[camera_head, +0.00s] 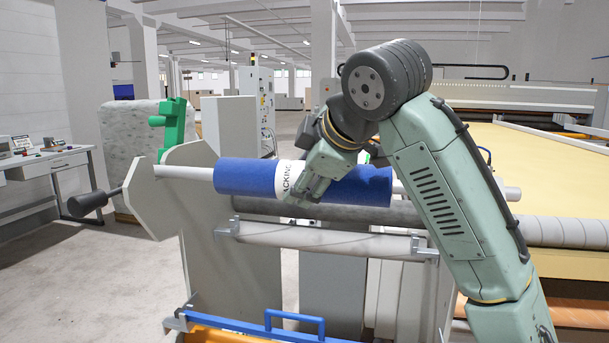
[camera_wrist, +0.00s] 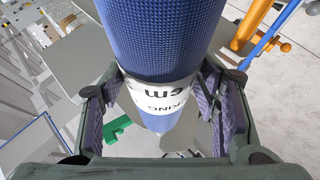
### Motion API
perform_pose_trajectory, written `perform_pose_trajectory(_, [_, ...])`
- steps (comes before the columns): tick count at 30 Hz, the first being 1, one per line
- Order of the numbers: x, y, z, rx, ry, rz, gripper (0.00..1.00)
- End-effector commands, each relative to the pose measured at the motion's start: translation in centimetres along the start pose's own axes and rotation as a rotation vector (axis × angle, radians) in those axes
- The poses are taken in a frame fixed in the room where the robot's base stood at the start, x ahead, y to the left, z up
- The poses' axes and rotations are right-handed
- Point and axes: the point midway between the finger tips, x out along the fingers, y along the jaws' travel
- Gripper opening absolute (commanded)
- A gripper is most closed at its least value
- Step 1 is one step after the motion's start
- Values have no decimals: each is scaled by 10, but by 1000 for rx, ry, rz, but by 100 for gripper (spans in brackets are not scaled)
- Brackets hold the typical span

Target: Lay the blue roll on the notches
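The blue roll (camera_head: 245,177) has a white label band (camera_head: 287,180) with dark print and a pale bar (camera_head: 185,172) sticking out at both ends. It lies roughly level across the frame in the head view. My gripper (camera_head: 308,190) reaches it from above and right, at the label. In the wrist view, the fingers of my gripper (camera_wrist: 165,88) stand on both sides of the roll (camera_wrist: 160,35) and appear to press on the label. The bar's left end overlaps the grey side plate (camera_head: 190,215); I cannot tell whether it touches. The notches are not clearly visible.
Green clamps (camera_head: 172,125) stand behind the left plate. A dark roller (camera_head: 330,213) and a pale roller (camera_head: 320,240) on brackets run below the blue roll. A blue handle (camera_head: 295,318) is at the front. A yellow table (camera_head: 540,165) fills the right; open floor lies left.

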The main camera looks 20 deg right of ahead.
Motion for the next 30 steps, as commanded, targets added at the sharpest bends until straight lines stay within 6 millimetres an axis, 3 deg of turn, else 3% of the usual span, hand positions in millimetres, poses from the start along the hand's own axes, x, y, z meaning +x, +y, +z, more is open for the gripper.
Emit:
perform_pose_trajectory(10, [0, 0, 0, 0, 0, 1, 78])
perform_pose_trajectory(20, [0, 0, 0, 0, -1, -2, 79])
perform_pose_trajectory(26, [-23, 0, 0, 0, 1, 1, 79])
perform_pose_trajectory(30, [-53, 1, -1, -1, 1, 2, 79])
